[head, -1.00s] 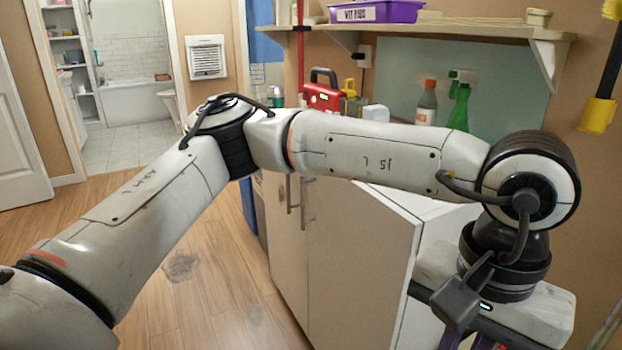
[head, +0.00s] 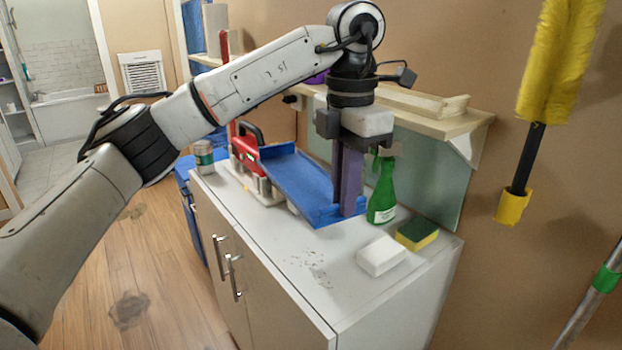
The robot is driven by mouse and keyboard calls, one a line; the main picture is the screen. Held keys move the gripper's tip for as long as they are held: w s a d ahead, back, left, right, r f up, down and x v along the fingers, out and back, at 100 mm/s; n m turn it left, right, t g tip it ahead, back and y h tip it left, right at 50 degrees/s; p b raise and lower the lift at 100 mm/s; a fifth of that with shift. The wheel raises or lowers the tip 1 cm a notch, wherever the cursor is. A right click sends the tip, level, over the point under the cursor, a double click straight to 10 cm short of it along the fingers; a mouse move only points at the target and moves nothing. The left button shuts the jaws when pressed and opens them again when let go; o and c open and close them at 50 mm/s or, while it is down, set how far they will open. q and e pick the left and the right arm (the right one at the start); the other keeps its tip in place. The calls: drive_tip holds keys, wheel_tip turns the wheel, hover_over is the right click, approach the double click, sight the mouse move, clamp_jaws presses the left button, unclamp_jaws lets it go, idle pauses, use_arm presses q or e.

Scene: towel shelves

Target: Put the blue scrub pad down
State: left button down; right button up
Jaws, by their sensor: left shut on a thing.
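The blue scrub pad (head: 298,183) is a long, flat blue piece with raised-looking edges, in the middle of the head view. My left gripper (head: 348,203) points down with its fingers at the pad's near right end and is shut on it. The pad slants from upper left to lower right over the white cabinet top (head: 285,258). It looks raised at the far end. I cannot tell whether its near end touches the top. The fingers hide part of the near end. My right gripper does not show.
A green spray bottle (head: 383,195) stands just right of the fingers. A white block (head: 381,256) and a yellow-green sponge (head: 417,235) lie at the right. A red case (head: 245,152) and a can (head: 203,157) stand left. A shelf (head: 455,122) overhangs behind. The front top is clear.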

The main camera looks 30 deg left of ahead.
use_arm(q)
drive_tip(key=shift+w+a+r+n, duration=0.35)
drive_tip(key=shift+a+r+n, duration=0.1)
drive_tip(key=shift+n, duration=0.15)
drive_tip(key=shift+f, duration=0.25)
wheel_tip(320, 180, down, 17)
drive_tip(key=shift+f, duration=0.15)
drive_tip(key=shift+f+b, duration=0.2)
drive_tip(key=shift+b, duration=0.1)
drive_tip(key=c, duration=1.9)
unclamp_jaws()
drive_tip(key=shift+o, duration=0.2)
drive_tip(key=shift+r, duration=0.1)
